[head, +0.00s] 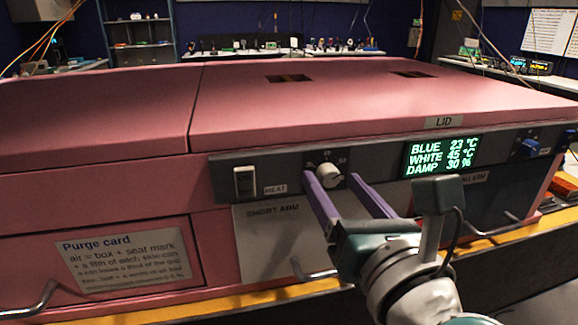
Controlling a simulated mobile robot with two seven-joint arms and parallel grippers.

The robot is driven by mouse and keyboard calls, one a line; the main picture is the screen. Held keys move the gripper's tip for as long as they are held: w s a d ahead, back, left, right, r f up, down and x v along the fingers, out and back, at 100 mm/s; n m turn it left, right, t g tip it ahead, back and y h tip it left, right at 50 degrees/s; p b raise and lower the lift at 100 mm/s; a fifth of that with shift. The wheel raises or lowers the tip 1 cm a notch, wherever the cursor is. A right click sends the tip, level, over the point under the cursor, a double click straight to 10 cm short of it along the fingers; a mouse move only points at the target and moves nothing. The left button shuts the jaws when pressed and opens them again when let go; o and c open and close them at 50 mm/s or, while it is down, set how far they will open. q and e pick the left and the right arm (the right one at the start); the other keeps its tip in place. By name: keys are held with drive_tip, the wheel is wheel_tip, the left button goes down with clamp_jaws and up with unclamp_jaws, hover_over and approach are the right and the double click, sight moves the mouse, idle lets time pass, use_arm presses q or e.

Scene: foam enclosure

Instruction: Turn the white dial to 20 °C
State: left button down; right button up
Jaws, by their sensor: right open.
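The white dial (329,174) sits on the dark control strip of the pink foam enclosure, right of a white rocker switch. My right gripper (332,178) is open, its two purple fingers reaching toward the panel with the dial between their tips as seen from here. I cannot tell whether the fingers touch the dial. The display (441,156) reads BLUE 23 °C, WHITE 45 °C, DAMP 30 %. A blue dial (528,149) sits at the far right of the strip. My left gripper is not in view.
The rocker switch (245,182) is beside a HEAT label. Below are the SHORT ARM panel (265,240), metal handles and a Purge card (122,262). The pink lid (330,100) spreads behind the strip. A yellow edge (215,308) runs along the front. Shelves and benches stand behind.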

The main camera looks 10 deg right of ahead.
drive_tip(key=shift+w, duration=0.2)
clamp_jaws()
idle(0.5)
